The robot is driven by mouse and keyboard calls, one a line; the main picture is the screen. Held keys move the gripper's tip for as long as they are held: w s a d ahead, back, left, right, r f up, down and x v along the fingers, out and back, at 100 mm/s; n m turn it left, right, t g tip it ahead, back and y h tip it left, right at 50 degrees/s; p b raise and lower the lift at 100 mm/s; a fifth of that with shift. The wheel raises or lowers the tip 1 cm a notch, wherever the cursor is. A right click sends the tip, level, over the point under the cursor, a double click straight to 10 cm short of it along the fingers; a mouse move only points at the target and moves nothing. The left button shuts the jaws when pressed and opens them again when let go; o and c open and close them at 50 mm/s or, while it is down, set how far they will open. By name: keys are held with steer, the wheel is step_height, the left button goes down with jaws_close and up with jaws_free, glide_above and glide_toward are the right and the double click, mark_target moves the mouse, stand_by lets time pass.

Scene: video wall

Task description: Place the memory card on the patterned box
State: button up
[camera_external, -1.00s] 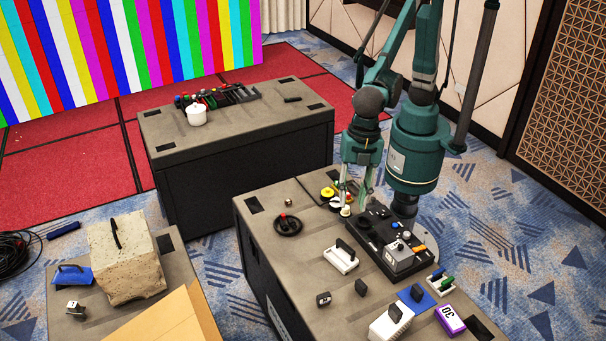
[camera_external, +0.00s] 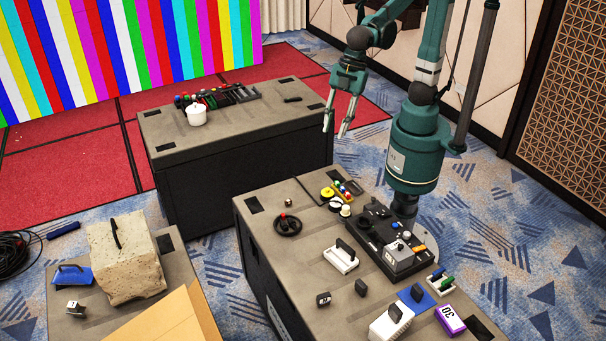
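My gripper (camera_external: 337,128) is raised in the air above the gap beyond the near case. I cannot tell which thing is the memory card. Small dark pieces on the near case, one at the front (camera_external: 323,299) and another beside it (camera_external: 361,288), are too small to identify.
The near case (camera_external: 300,252) bears a black control panel (camera_external: 375,235), a small tray of coloured balls (camera_external: 345,188), a black wheel (camera_external: 288,225), a white holder (camera_external: 341,258) and a purple box (camera_external: 450,320). The far case (camera_external: 240,133) bears a white pot (camera_external: 196,115).

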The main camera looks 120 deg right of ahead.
steer(key=s+d+f+m+t, duration=0.1)
steer(key=s+d+f+m, duration=0.2)
steer(key=s+d, duration=0.7)
steer(key=s+d+f+m+t+h, duration=0.1)
steer(key=s+d+m, duration=0.3)
steer(key=s+d, duration=0.7)
steer(key=shift+s+d+f+m+t, duration=0.15)
steer(key=shift+d+f+m+t, duration=0.15)
steer(key=shift+d+f+t, duration=0.45)
